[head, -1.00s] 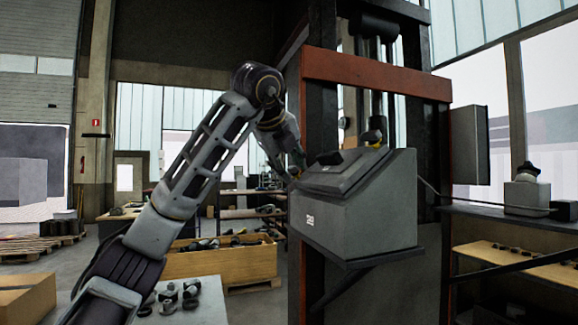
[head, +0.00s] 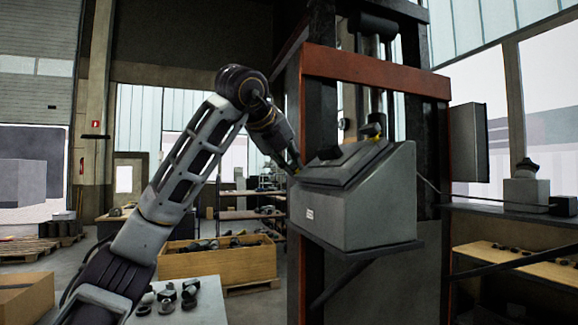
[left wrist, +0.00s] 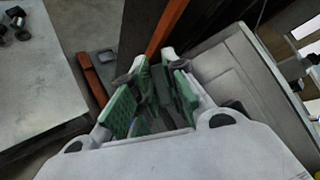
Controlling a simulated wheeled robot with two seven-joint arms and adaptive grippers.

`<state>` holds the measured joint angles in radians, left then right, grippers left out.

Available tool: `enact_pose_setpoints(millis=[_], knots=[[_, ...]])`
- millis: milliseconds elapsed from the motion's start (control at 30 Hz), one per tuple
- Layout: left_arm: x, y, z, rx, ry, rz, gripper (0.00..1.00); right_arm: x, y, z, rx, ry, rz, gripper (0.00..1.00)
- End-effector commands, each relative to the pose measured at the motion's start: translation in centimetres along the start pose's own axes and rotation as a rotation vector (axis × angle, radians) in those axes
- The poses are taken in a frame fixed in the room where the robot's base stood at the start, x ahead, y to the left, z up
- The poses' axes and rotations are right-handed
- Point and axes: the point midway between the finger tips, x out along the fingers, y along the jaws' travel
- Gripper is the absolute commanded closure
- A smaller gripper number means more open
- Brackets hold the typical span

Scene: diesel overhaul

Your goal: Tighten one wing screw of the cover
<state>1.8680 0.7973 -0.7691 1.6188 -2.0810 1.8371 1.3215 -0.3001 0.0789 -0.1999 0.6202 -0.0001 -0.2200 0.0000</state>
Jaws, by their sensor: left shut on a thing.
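The grey box (head: 355,215) stands on a bracket at the press frame, with its sloped dark grey cover (head: 345,165) on top. My left gripper (head: 295,168) is at the left edge of the cover. In the left wrist view my left gripper (left wrist: 155,78) has its green-padded fingers closed around a small dark piece (left wrist: 162,92), which appears to be a wing screw. The fingers hide most of it, so its turn angle cannot be told. The box also shows in the left wrist view (left wrist: 245,80), right of the fingers. My right gripper is not in view.
The red and black press frame (head: 375,72) rises behind the box. A table with dark parts (head: 200,305) is at lower left, with a wooden crate (head: 220,262) behind it. A shelf (head: 515,215) stands at right. Open air lies left of the box.

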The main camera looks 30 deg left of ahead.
Motion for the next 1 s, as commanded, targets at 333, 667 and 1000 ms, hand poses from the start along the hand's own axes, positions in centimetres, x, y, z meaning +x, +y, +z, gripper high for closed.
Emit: enact_pose_setpoints(millis=[333,667,1000], knots=[[0.0,0.0,0.0,0.126,-0.002,-0.096,1.0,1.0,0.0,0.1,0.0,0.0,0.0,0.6],[0.0,0.0,0.0,0.131,-0.001,-0.1,1.0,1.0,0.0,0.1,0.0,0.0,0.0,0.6],[0.1,0.1,0.0,0.262,-0.001,-0.2,1.0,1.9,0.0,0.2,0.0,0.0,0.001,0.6]])
